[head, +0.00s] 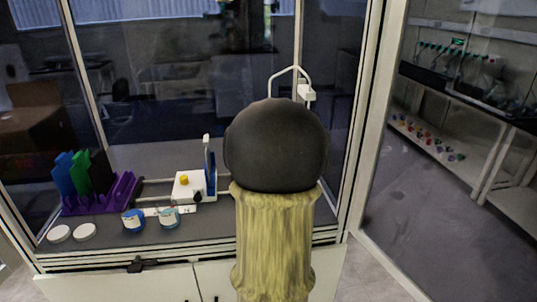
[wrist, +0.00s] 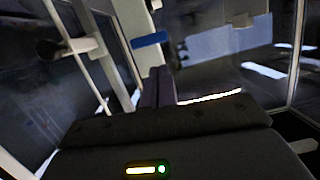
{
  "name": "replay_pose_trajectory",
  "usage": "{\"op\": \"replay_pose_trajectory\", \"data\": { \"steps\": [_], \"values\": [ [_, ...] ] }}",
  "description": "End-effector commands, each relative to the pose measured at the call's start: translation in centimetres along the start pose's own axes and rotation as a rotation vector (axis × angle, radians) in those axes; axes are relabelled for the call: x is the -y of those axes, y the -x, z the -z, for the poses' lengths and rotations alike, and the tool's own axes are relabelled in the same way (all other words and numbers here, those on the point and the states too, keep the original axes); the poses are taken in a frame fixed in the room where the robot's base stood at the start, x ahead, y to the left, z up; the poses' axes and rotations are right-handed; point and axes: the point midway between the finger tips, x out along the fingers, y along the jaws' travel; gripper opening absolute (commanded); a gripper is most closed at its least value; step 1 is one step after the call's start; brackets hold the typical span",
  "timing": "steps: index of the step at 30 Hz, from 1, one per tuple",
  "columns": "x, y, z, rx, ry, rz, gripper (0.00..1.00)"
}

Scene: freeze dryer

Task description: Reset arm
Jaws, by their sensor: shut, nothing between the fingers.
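My gripper (wrist: 158,76) shows in the wrist view, its two dark fingers side by side and closed, with nothing seen between them. In the head view my arm, a black rounded joint above a yellowish sleeve, stands in the middle in front of the glass enclosure. It hides my gripper there and part of the bench behind.
On the enclosure's bench, a purple rack (head: 117,193) holds blue, green and black upright pieces. Two white discs (head: 59,234) (head: 85,231), two blue-and-white jars (head: 133,221) (head: 169,217) and a white device (head: 188,188) with a yellow knob stand nearby.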

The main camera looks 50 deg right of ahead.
Motion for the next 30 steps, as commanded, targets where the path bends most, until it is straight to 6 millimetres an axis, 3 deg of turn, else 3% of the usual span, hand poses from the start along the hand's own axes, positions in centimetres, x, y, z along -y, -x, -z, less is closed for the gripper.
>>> {"op": "replay_pose_trajectory", "data": {
  "steps": [6,25,30],
  "values": [
    [0.4,1.8,0.1,0.001,0.001,0.001,0.00],
    [0.5,1.8,0.0,0.003,0.001,0.002,0.00],
    [3.2,1.9,-1.6,0.066,0.017,0.027,0.00]
  ]
}}
